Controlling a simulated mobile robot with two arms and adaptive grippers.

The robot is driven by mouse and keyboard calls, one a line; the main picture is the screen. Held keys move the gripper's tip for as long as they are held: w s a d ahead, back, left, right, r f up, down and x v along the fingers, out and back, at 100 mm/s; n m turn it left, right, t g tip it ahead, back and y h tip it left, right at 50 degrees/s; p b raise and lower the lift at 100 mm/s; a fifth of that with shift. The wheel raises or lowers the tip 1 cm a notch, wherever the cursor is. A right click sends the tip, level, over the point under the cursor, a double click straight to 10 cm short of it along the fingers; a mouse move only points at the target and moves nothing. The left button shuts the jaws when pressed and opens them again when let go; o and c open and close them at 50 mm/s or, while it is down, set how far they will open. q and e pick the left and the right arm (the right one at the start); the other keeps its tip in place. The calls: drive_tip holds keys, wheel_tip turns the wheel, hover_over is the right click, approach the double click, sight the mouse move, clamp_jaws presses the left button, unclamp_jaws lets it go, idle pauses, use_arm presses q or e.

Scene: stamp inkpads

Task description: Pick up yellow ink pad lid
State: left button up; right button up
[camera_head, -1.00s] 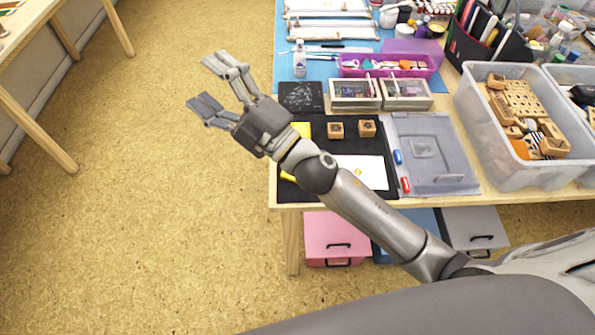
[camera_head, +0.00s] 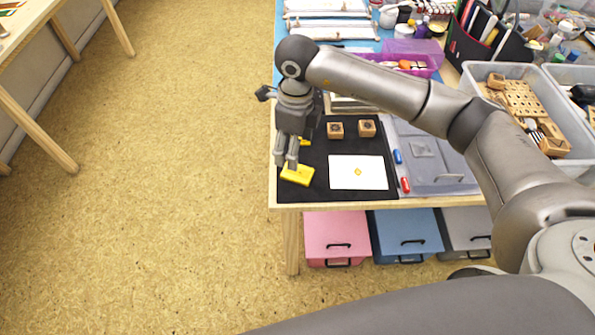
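A flat yellow ink pad piece (camera_head: 299,175) lies near the front left corner of the black mat (camera_head: 316,190). A second yellow piece (camera_head: 306,142) shows only in part behind my gripper. I cannot tell for sure which of them is the lid. My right gripper (camera_head: 286,163) points down over the mat's left side, its fingertips at the back left edge of the near yellow piece. Its fingers are seen close together, and I cannot tell whether they are open, shut or touching the piece. My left gripper is not in view.
White paper with a yellow mark (camera_head: 345,180) lies right of the near yellow piece. Two wooden stamps (camera_head: 336,130) (camera_head: 367,128) stand behind it. A grey case (camera_head: 437,165) and a clear bin (camera_head: 572,165) are further right. Floor lies open left of the table.

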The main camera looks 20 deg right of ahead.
hover_over(300, 172)
drive_tip(key=f, duration=0.5)
drive_tip(key=shift+s+a+p, duration=0.1)
drive_tip(key=shift+a+p, duration=0.2)
drive_tip(key=shift+p, duration=0.05)
drive_tip(key=shift+d+f+p, duration=0.15)
drive_tip(key=shift+f+p, duration=0.25)
drive_tip(key=shift+f, duration=1)
drive_tip(key=shift+d+f+p, duration=0.15)
drive_tip(key=shift+f+p, duration=0.2)
drive_tip(key=shift+f, duration=1.05)
drive_tip(key=shift+c, duration=0.3)
drive_tip(key=c, duration=0.8)
